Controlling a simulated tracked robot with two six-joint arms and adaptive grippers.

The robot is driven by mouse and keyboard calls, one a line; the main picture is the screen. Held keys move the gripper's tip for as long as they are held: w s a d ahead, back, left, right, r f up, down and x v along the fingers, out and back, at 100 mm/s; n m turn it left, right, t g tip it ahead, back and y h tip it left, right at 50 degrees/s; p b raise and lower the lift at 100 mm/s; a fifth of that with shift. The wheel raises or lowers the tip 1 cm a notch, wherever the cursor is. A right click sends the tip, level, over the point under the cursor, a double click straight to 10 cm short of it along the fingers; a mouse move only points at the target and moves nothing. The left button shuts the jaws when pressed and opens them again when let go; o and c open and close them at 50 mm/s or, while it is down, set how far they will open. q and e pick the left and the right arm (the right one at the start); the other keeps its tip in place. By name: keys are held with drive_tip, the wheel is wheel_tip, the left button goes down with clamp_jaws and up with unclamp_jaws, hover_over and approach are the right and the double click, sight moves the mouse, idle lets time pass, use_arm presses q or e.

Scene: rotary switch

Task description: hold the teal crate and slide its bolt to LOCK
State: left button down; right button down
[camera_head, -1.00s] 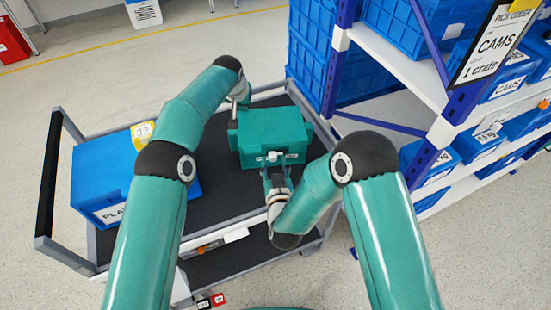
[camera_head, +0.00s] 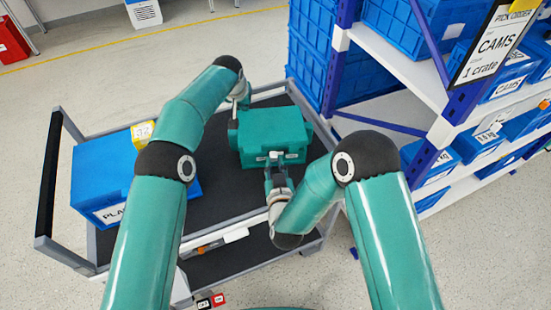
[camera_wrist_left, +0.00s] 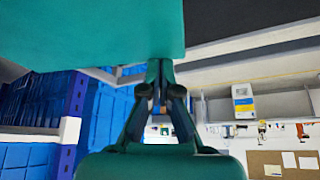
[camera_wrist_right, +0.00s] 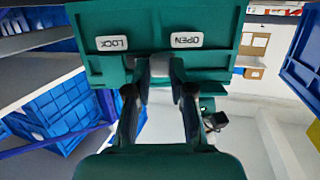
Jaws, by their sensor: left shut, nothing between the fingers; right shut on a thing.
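The teal crate (camera_head: 270,130) sits on the cart's dark deck. In the right wrist view its front wall (camera_wrist_right: 220,15) bears a LOCK label (camera_wrist_right: 112,43) at left and an OPEN label (camera_wrist_right: 187,40) at right, both upside down. My right gripper (camera_head: 275,168) is at this wall, shut on the pale bolt (camera_head: 273,155); the fingers partly hide it. In the right wrist view the bolt (camera_wrist_right: 177,68) is nearer OPEN. My left gripper (camera_head: 241,100) is at the crate's back left corner, shut with nothing between its fingers. In the left wrist view its fingertips (camera_wrist_left: 161,88) are close beside the crate; contact is unclear.
A blue crate (camera_head: 90,172) with a yellow box (camera_head: 143,133) stands on the cart's left part. Tall blue crates (camera_head: 310,60) and a shelf rack (camera_head: 400,60) are behind and right. Bare deck (camera_head: 215,185) shows between the crates.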

use_arm(q)
drive_tip(key=shift+s+f, duration=0.15)
drive_tip(key=shift+f, duration=0.35)
use_arm(e)
drive_tip(key=shift+w+d, duration=0.1)
drive_tip(key=shift+d, duration=1.05)
drive_tip(key=c, duration=1)
unclamp_jaws()
drive_tip(key=shift+c, duration=0.2)
drive_tip(key=shift+v, duration=2.5)
use_arm(q)
drive_tip(key=shift+r, duration=0.1)
use_arm(e)
drive_tip(key=shift+r, duration=0.15)
use_arm(q)
drive_tip(key=shift+r+p, duration=0.5)
drive_tip(key=shift+p, duration=0.15)
drive_tip(key=r+p, duration=0.4)
drive_tip(key=r, duration=0.1)
drive_tip(key=shift+w+r, duration=0.2)
drive_tip(key=shift+r, duration=0.05)
use_arm(e)
wheel_tip(320, 180, up, 5)
drive_tip(key=shift+w+r, duration=0.1)
drive_tip(key=shift+r, duration=0.1)
use_arm(q)
drive_tip(key=shift+f, duration=0.1)
use_arm(e)
drive_tip(key=shift+f, duration=0.1)
